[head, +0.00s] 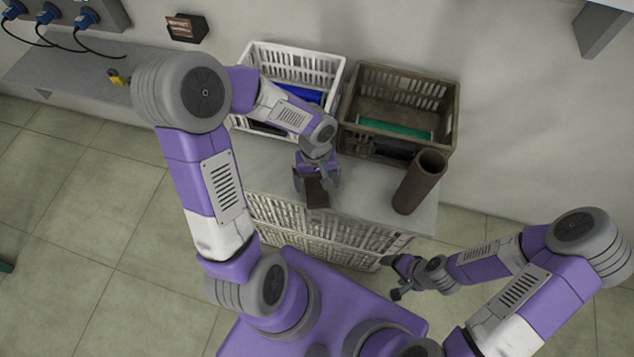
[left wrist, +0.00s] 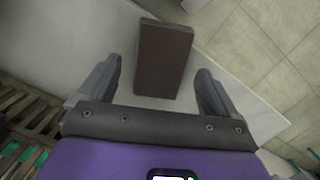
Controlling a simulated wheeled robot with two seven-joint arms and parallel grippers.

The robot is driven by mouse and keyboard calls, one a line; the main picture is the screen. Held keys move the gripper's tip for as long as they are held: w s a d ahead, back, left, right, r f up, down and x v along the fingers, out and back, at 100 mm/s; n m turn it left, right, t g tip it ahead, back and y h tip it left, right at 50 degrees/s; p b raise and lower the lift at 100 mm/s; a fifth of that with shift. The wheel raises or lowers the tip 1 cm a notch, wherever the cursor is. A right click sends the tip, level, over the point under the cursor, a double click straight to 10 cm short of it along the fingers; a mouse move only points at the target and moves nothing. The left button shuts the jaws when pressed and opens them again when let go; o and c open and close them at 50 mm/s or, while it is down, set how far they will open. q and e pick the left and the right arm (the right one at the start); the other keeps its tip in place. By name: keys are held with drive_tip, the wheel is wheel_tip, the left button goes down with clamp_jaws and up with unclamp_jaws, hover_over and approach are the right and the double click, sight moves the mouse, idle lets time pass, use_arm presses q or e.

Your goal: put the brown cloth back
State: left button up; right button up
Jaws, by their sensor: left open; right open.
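The brown cloth (head: 317,193) looks like a folded, dark brown block and lies on the light tabletop near its front edge. In the left wrist view the cloth (left wrist: 163,58) lies between and beyond my spread fingers, with gaps on both sides. My left gripper (head: 316,179) is open above the cloth and partly hides it in the head view; it also shows in the left wrist view (left wrist: 155,84). My right gripper (head: 396,279) is open and empty in front of the table, low on the right.
A white crate (head: 335,76) with a blue item and a brown crate (head: 448,92) with a green item stand at the table's back. A brown cylinder (head: 417,185) stands upright on the right. A grey shelf (head: 60,78) is at the left wall.

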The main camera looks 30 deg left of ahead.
sight(316, 182)
use_arm(q)
wheel_tip(316, 182, up, 10)
drive_tip(key=w+p, duration=0.1)
drive_tip(key=p, duration=0.2)
drive_tip(key=shift+a, duration=0.4)
use_arm(e)
wheel_tip(316, 182, up, 4)
drive_tip(key=shift+f, duration=0.1)
use_arm(q)
drive_tip(key=shift+w, duration=0.1)
